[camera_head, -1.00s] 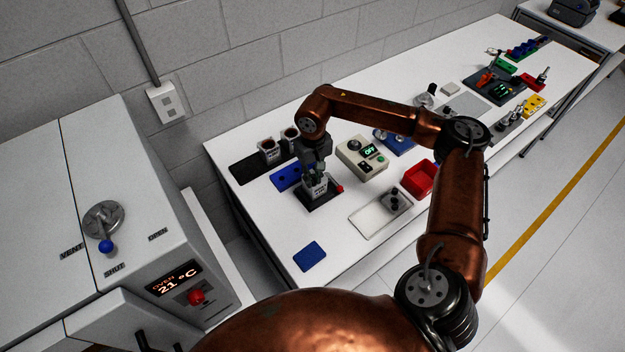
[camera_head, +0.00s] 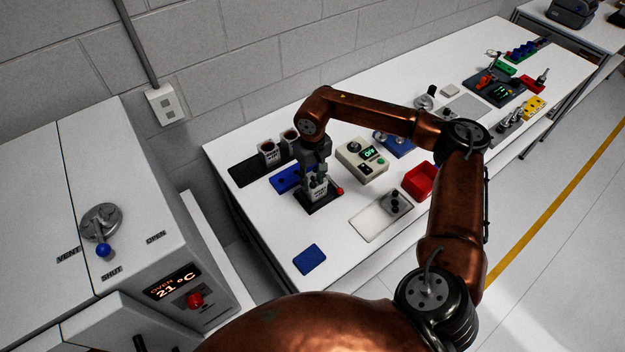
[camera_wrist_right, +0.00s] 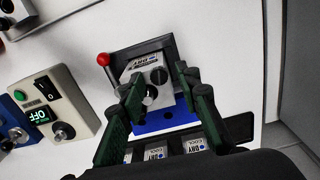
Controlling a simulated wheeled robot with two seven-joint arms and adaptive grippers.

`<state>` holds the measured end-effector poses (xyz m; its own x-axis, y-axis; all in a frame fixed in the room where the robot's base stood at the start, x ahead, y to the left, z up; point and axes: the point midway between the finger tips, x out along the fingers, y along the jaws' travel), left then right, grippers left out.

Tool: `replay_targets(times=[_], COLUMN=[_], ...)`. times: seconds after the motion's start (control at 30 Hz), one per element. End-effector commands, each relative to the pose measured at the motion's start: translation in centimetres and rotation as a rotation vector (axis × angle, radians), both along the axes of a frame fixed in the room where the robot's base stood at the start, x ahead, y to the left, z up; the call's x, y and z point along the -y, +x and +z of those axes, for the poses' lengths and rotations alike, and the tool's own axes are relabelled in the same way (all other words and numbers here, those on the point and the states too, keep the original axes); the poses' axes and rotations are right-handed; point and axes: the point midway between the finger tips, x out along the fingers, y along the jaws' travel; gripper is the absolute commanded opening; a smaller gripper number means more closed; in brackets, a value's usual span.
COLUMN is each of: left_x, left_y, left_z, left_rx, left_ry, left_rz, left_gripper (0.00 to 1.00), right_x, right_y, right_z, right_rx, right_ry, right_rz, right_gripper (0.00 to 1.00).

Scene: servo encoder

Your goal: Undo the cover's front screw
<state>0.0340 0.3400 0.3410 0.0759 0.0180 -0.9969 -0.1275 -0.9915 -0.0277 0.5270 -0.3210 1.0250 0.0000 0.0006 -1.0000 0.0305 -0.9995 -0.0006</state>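A light grey labelled unit (camera_wrist_right: 138,68) sits in a black fixture (camera_wrist_right: 168,46) with a red-knobbed lever (camera_wrist_right: 103,59). In the head view the fixture (camera_head: 325,203) is under my right gripper (camera_head: 317,184), which partly hides the unit. In the right wrist view, two dark round parts (camera_wrist_right: 158,76) show on the unit; I cannot tell which is the front screw. The fingers of my right gripper (camera_wrist_right: 160,88) are apart, one on each side of the unit's near part, with no clear contact. My left gripper is out of view.
A blue tray (camera_wrist_right: 165,121) and a black mat with labelled units (camera_wrist_right: 155,152) lie close to the fixture. A control box (camera_head: 362,160) reading OFF, a red bin (camera_head: 420,180) and a white tray (camera_head: 375,222) stand to the right.

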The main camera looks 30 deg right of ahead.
Motion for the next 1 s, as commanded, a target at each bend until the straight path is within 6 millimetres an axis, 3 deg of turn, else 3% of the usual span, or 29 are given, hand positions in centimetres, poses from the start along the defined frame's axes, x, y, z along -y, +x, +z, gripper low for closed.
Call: replay_targets(times=[0.37, 0.8, 1.0], left_x=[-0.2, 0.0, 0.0], left_y=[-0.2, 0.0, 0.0], left_z=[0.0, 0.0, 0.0], left_rx=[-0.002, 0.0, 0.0], left_ry=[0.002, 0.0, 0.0], left_rz=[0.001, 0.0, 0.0], left_gripper=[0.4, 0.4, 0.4], right_x=[0.0, 0.0, 0.0], right_y=[0.0, 0.1, 0.1], right_z=[0.6, 8.8, 11.4], right_rx=[0.001, 0.003, 0.002], right_ry=[0.0, 0.0, 0.0], right_rz=[-0.001, 0.0, 0.0], right_gripper=[0.33, 0.33, 0.33])
